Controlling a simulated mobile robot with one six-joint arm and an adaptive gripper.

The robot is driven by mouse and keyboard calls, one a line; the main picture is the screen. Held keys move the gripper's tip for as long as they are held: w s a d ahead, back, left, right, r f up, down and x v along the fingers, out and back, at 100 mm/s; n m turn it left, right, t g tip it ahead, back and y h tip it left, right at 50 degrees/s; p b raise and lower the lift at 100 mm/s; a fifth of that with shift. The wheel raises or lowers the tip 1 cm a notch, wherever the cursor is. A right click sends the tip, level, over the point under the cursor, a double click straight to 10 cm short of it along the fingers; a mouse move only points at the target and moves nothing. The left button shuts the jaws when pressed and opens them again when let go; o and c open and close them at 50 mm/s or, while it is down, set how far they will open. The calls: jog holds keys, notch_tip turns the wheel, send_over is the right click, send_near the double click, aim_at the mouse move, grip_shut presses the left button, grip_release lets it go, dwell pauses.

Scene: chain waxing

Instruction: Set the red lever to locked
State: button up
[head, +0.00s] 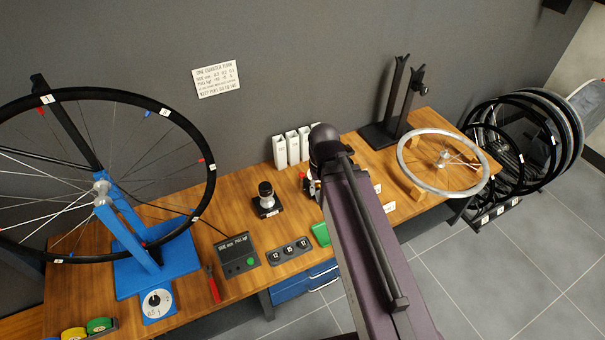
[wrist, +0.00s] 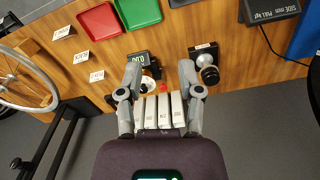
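A bit of red (head: 303,175) also shows beside my arm in the head view. Its shape is too small to read, so I cannot tell how the lever is set. My gripper (wrist: 159,74) is open, its two fingers wide apart above the bench with nothing held. In the head view my arm hides the gripper and most of the device.
White labelled boxes (head: 292,148) stand against the wall, below the red part in the wrist view. A black knobbed device (head: 267,200) stands close by. A wheel on a blue stand (head: 126,277) fills the left; a silver rim (head: 412,176) lies right.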

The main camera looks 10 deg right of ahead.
aim_at(302, 174)
jog(key=w+f+n+b, duration=0.2)
jog(key=w+n, duration=0.2)
jog(key=w, duration=0.4)
jog(key=w+f+n+b, duration=0.3)
jog(key=w+n, duration=0.1)
jog(key=w, duration=0.5)
jog(key=w+f+n+b, duration=0.2)
jog(key=w+n, duration=0.1)
jog(key=w, duration=0.5)
jog(key=shift+w+a+f+n, duration=0.2)
jog(key=shift+w+f+n, duration=0.15)
jog(key=shift+n, duration=0.05)
jog(key=shift+f+b, duration=0.15)
jog(key=shift+b, duration=0.25)
notch_tip(302, 174, down, 13)
jog(key=b, duration=1.3)
jog(key=shift+f, duration=0.2)
jog(key=shift+s, duration=0.1)
grip_shut()
